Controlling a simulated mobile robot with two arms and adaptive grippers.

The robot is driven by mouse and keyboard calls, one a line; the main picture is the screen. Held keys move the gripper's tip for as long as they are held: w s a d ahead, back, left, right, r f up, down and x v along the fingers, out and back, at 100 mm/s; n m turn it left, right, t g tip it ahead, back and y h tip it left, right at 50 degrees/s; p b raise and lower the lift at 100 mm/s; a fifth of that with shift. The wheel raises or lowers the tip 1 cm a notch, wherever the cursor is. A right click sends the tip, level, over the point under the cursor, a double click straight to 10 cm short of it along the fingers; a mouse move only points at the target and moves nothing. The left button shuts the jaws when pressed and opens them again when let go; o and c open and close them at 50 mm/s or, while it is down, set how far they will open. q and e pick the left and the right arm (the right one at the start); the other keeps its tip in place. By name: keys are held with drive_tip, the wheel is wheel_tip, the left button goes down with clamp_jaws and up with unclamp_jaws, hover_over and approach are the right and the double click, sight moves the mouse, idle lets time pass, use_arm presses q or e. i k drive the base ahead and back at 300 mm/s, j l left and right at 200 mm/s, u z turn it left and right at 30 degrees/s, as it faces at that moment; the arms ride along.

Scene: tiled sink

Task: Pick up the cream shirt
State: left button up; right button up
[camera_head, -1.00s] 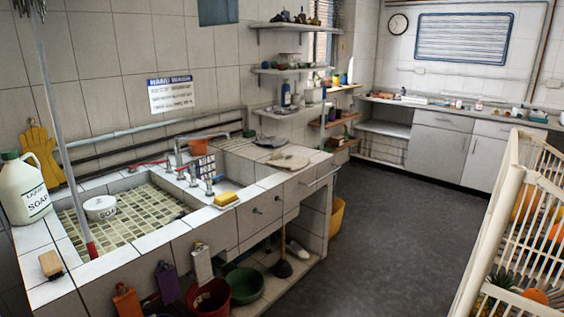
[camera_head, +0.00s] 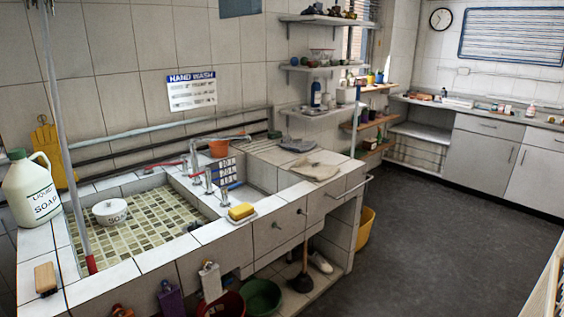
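A cream folded cloth (camera_head: 315,171), which looks like the cream shirt, lies flat on the tiled counter (camera_head: 262,152) to the right of the sink, near the counter's front right corner. A dark grey folded cloth (camera_head: 298,145) lies just behind it. Neither of my grippers shows in this view.
A yellow sponge (camera_head: 241,211) sits on the sink's front edge. A white soap jug (camera_head: 31,188) stands at the left. A metal rail (camera_head: 345,186) runs along the counter's right end. The grey floor (camera_head: 440,235) is open at right.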

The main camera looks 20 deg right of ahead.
sight(316, 171)
drive_tip(key=i+l, duration=0.25)
drive_tip(key=i+l+u, duration=0.15)
drive_tip(key=l, duration=0.25)
drive_tip(key=i+l, duration=0.25)
drive_tip(key=i+l+u, duration=0.15)
drive_tip(key=l, duration=0.25)
drive_tip(key=i+l, duration=0.25)
drive_tip(key=l, duration=0.15)
drive_tip(key=i+l+u, duration=0.1)
drive_tip(key=l, duration=0.25)
drive_tip(key=i, duration=0.1)
